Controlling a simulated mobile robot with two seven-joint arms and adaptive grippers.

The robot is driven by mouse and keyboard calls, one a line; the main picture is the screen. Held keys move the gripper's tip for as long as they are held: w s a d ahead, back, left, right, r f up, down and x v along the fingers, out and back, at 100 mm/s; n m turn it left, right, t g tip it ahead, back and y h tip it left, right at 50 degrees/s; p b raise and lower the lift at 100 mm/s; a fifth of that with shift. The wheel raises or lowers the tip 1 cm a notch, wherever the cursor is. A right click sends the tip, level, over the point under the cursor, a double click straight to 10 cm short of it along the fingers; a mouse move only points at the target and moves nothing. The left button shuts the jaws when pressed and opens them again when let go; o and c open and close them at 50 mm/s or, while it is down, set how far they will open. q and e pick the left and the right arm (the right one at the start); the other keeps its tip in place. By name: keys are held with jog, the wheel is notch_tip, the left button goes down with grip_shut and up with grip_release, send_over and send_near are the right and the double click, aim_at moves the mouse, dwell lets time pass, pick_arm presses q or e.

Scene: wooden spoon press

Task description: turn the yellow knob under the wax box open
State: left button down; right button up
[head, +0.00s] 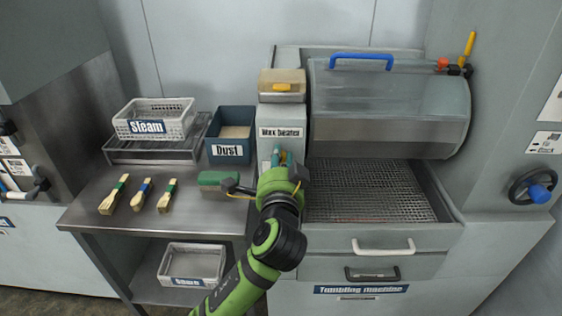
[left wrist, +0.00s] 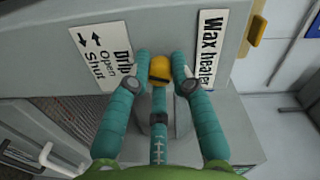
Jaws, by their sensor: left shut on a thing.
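The wax box (head: 282,118) is a pale grey box with a "Wax heater" label, left of the tumbling machine. In the left wrist view the yellow knob (left wrist: 160,69) sits on the box front, between the "Wax heater" label (left wrist: 208,48) and a sign (left wrist: 102,58) with arrows reading "Drip Open Shut". My left gripper (head: 281,157) is at the lower front of the box and hides the knob in the head view. In the left wrist view its teal fingers (left wrist: 161,75) are closed around the knob. My right gripper is not in view.
A blue "Dust" bin (head: 231,148) stands beside the box. The tumbling machine (head: 380,238) with its mesh tray is on the right.

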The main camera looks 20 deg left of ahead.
pick_arm(q)
jog(key=shift+f+n, duration=0.1)
jog(key=shift+n, duration=2.1)
jog(key=shift+b, duration=0.3)
jog(key=c, duration=1.1)
grip_release()
jog(key=shift+s, duration=0.15)
jog(key=v, duration=1.2)
jog(key=shift+a, duration=0.15)
